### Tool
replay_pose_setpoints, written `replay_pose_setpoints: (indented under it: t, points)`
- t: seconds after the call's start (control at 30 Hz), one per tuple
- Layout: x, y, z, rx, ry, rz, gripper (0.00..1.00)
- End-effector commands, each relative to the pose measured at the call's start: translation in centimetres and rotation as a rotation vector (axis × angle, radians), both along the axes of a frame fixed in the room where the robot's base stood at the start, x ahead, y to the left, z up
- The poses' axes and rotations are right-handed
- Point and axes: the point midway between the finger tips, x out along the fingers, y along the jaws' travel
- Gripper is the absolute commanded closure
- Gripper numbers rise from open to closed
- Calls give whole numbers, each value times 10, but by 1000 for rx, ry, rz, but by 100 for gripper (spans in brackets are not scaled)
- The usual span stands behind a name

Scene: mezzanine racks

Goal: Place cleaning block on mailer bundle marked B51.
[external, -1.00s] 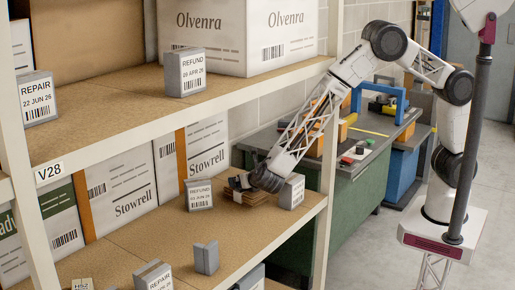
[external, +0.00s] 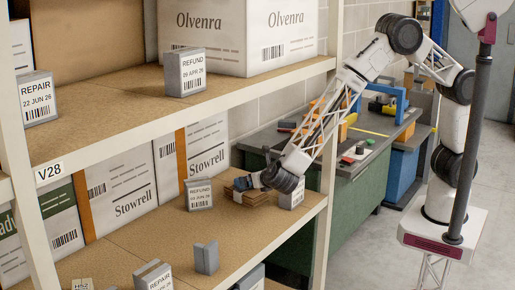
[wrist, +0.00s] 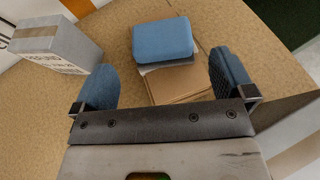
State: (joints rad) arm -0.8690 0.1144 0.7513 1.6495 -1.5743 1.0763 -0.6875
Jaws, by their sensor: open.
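The cleaning block, a blue block with rounded edges (wrist: 162,42), lies on the far part of a brown mailer bundle (wrist: 182,86) in the wrist view. A thin grey-white layer shows between them. The bundle also shows on the middle shelf in the external view (external: 248,198). No B51 mark is readable. My gripper (wrist: 162,62) is open, its two blue-grey fingers apart on either side of the block's near end, with visible gaps. In the external view my gripper (external: 256,180) is low over the bundle. The palm hides the bundle's near part.
A grey REFUND box (external: 199,195) stands left of the bundle, and another grey box (external: 291,193) stands close on its right. A small grey item (external: 206,257) is nearer the shelf front. The upper shelf (external: 130,108) is overhead. Bare shelf board lies in front of the bundle.

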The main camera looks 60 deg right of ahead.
Motion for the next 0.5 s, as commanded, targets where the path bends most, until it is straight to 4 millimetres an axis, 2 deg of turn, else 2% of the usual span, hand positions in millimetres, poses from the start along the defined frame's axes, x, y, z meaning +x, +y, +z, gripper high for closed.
replay_pose_setpoints:
  t: [0.2,0.5]
  points:
    - [-21,9,10,0,0,1,0]
    - [-27,11,13,0,0,0,0]
